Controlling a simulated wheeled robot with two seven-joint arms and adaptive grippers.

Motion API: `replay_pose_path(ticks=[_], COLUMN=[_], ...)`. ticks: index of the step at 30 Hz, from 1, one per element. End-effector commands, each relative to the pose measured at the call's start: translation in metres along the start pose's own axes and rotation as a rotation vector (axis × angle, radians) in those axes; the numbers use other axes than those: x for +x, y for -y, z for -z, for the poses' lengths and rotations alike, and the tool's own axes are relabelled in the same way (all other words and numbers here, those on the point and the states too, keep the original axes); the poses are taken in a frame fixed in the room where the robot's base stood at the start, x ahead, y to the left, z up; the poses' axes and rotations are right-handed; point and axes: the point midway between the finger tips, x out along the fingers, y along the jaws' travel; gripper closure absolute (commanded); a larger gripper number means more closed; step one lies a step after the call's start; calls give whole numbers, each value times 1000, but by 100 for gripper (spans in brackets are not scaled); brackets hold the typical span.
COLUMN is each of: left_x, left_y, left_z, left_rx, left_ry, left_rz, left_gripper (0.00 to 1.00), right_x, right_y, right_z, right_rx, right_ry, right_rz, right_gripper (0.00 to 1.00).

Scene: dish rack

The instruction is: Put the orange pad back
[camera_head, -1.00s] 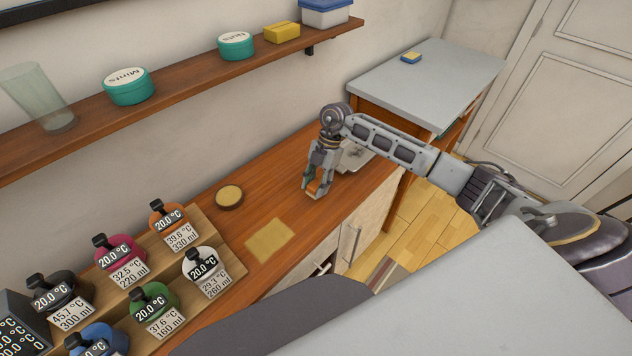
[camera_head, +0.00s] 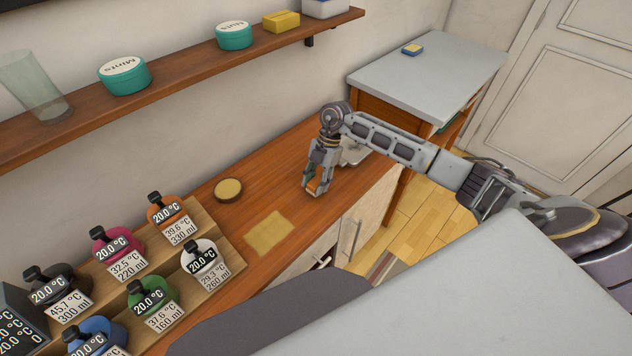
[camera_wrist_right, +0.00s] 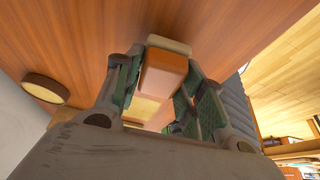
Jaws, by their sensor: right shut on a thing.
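The orange pad (camera_wrist_right: 164,75) is a small block with orange faces, between the fingers of my right gripper (camera_wrist_right: 160,95) in the right wrist view. My right gripper (camera_head: 316,186) is shut on it, low over the wooden counter (camera_head: 290,200). In the head view the fingers hide most of the pad and only a bit of orange shows at the tips. I cannot tell whether the pad touches the counter. A flat pale yellow square (camera_head: 268,232) lies on the counter, left of and nearer than the gripper. My left gripper is not in view.
A round wooden dish (camera_head: 229,190) sits near the wall. Labelled bottles (camera_head: 150,296) stand on a stepped wooden stand at left. A shelf (camera_head: 180,92) with tins runs above. A light tray (camera_head: 354,152) is behind my right gripper. A blue-yellow sponge (camera_head: 412,49) lies on the grey table.

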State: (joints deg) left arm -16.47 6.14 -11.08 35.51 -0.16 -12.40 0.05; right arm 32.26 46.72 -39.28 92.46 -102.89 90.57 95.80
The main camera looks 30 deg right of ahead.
Motion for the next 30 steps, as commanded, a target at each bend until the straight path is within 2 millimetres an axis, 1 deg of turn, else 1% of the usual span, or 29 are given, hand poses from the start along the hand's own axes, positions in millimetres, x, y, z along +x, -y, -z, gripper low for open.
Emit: replay_pose_path(ticks=[15,30], left_x=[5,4], left_y=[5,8], left_z=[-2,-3], left_rx=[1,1], left_ry=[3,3], left_rz=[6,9], left_gripper=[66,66], right_x=[13,13], right_y=[0,0], right_z=[-5,-5], right_rx=[0,0], right_ry=[0,0], right_rz=[0,0], right_gripper=[83,83])
